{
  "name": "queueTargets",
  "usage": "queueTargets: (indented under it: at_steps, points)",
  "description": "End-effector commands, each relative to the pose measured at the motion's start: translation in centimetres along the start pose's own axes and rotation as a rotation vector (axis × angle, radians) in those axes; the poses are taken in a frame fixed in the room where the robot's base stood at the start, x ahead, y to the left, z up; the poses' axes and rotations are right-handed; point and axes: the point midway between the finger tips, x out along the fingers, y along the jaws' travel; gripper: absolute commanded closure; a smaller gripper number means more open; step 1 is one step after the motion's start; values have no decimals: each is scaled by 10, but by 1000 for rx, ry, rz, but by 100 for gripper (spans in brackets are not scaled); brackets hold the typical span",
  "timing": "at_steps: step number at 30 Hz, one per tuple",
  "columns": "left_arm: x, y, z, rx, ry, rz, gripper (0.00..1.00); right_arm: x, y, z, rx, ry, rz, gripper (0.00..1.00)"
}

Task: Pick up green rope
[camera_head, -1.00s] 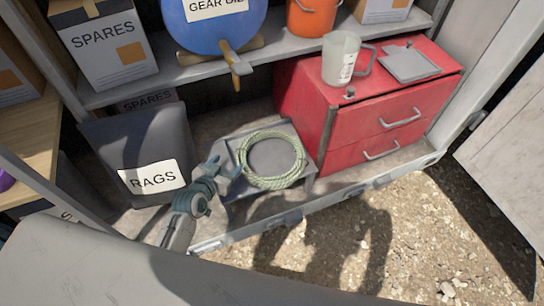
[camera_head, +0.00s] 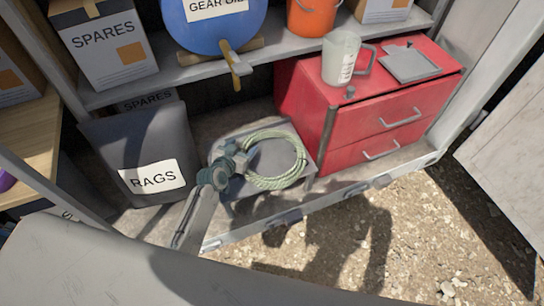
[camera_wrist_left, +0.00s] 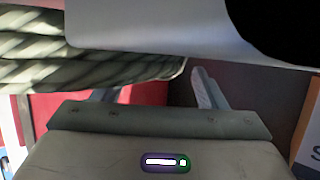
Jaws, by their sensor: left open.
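The green rope (camera_head: 297,165) is a pale green coil lying on a small grey stand (camera_head: 239,208) on the cabinet's lower level, left of the red drawer unit. My left gripper (camera_head: 243,158) is open at the left side of the coil, with its fingers reaching over or beside the rope's left edge. In the left wrist view thick rope strands (camera_wrist_left: 85,68) fill the upper left and hide part of one finger. I cannot tell whether the rope is between the fingers. My right gripper is not in view.
A grey bin labelled RAGS (camera_head: 150,150) stands left of the gripper. A red drawer unit (camera_head: 370,115) stands right of the rope, with a clear jug (camera_head: 340,58) on it. The shelf (camera_head: 190,72) above carries a blue drum (camera_head: 212,30). Gravel ground lies in front.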

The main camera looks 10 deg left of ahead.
Motion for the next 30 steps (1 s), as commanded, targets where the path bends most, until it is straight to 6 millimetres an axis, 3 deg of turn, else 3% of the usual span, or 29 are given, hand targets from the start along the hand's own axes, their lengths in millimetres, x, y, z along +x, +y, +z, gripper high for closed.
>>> queueTargets:
  at_steps: [4,12,14,23,30]
  points:
    - [0,0,0,0,0,0,34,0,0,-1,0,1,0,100]
    - [0,0,0,1,-1,0,87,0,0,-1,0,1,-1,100]
    - [0,0,-1,0,2,0,96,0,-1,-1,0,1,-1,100]
    - [-2,0,-4,4,0,0,97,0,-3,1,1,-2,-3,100]
    - [-12,0,-28,4,4,1,100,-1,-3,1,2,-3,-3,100]
